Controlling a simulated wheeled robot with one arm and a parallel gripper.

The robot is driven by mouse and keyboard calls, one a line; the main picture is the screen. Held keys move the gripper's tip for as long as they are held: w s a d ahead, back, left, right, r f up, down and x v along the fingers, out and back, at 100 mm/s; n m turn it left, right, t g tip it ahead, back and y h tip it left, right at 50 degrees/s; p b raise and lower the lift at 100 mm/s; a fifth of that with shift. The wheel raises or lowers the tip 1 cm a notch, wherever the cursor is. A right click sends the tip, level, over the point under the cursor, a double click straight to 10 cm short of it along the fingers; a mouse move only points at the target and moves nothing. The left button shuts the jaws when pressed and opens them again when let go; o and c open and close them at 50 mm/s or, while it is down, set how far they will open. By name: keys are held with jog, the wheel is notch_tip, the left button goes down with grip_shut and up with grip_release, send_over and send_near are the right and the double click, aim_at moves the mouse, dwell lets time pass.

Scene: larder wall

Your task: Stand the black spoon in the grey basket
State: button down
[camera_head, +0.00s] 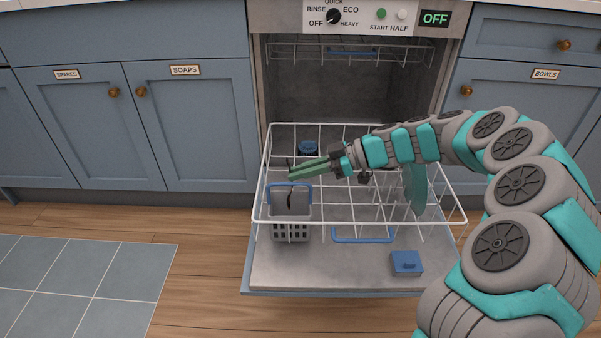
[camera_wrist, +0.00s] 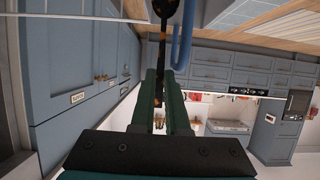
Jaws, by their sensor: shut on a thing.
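My gripper (camera_head: 298,170) reaches left over the pulled-out rack, its green fingers shut on the black spoon (camera_head: 290,198). In the wrist view the spoon's dark bowl (camera_wrist: 166,8) lies past the fingertips, and its handle runs back between the fingers (camera_wrist: 163,95). In the head view the spoon hangs roughly upright, a dark end showing above the fingers and the rest below. The grey basket (camera_head: 290,230) is just below the gripper, with a blue arched handle (camera_head: 270,195) close to the spoon. I cannot tell whether the spoon's lower end is inside the basket.
The white wire rack (camera_head: 345,221) stands out over the open dishwasher door (camera_head: 330,275). A green plate (camera_head: 415,188) stands in it at the right, and a dark blue item (camera_head: 308,148) sits behind. A blue box (camera_head: 406,263) is on the door.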

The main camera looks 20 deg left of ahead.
jog(key=shift+f, duration=0.2)
jog(key=c, duration=0.8)
grip_release()
jog(key=shift+c, duration=0.2)
jog(key=v, duration=0.8)
